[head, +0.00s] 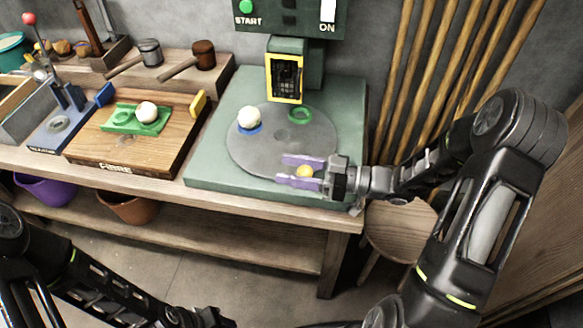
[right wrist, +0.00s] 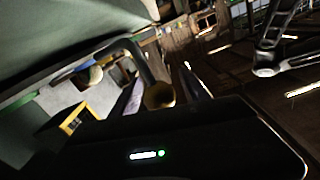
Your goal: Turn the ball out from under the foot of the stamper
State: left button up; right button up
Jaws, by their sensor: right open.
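The stamper (head: 316,62) stands at the back of a green base, with a yellow-framed dark block (head: 285,78) above a grey turntable (head: 262,160). A white ball (head: 249,117) sits on a blue ring (head: 247,128) at the turntable's back left. A green ring (head: 300,115) near the stamper is empty. A yellow knob (head: 305,171) is at the turntable's front right. My right gripper (head: 298,170) is open with its purple fingers either side of the knob, which also shows in the right wrist view (right wrist: 160,95). My left gripper (head: 205,318) is at the bottom edge, its fingers unclear.
A wooden board (head: 175,135) to the left holds a green plate (head: 122,121) with another white ball (head: 146,111). Two mallets (head: 203,54) lie behind it. A panel (head: 290,16) hangs above the stamper. Poles (head: 415,75) lean on the wall at right.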

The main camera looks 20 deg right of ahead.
jog(key=shift+v, duration=3.9)
